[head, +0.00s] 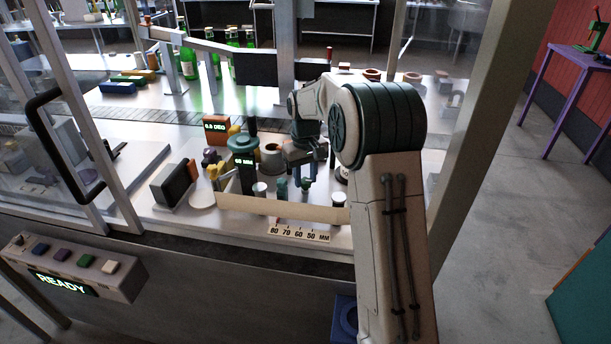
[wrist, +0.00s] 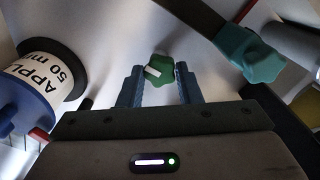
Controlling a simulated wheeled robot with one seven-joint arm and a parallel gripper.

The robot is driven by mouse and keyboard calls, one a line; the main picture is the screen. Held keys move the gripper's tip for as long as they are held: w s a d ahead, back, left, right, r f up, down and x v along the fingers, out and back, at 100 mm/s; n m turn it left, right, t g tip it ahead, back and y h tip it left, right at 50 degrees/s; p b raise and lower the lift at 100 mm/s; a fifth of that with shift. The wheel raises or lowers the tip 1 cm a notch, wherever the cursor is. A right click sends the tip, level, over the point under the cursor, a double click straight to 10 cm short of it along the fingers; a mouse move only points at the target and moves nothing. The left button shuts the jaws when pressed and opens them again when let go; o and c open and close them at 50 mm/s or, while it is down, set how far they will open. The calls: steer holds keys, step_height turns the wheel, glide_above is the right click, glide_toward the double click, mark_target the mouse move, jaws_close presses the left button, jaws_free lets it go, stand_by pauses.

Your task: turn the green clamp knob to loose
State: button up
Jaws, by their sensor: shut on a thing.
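The green clamp knob (wrist: 163,69) is lobed and has a white mark on its face, toward the left in the wrist view. My gripper (wrist: 158,76) has its two blue fingers on either side of this knob, shut on it. In the head view my gripper (head: 303,180) points down at the bench near the front ruler, and the knob is mostly hidden by the fingers. A second, teal knob (wrist: 251,55) on a dark bar stands to the right in the wrist view, apart from the fingers.
In the head view, a tan strip (head: 265,205) and a millimetre scale (head: 299,233) lie in front. A green-topped post (head: 242,146) stands left of my gripper. Green bottles (head: 233,38) stand behind.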

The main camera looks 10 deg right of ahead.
mark_target(305, 181)
steer(key=shift+w+r, duration=0.1)
steer(key=o, duration=1)
step_height(305, 181, up, 14)
steer(key=shift+f+b, duration=0.1)
steer(key=shift+b, duration=0.25)
steer(key=s+r+m+t, duration=0.1)
steer(key=s+t, duration=0.1)
steer(key=s, duration=1.5)
steer(key=shift+m+t, duration=0.6)
steer(key=shift+m, duration=0.3)
steer(key=s+f, duration=0.2)
steer(key=s, duration=0.3)
steer(key=s+f, duration=0.3)
steer(key=s, duration=0.3)
steer(key=s+f, duration=0.3)
steer(key=s, duration=0.2)
steer(key=shift+s, duration=0.35)
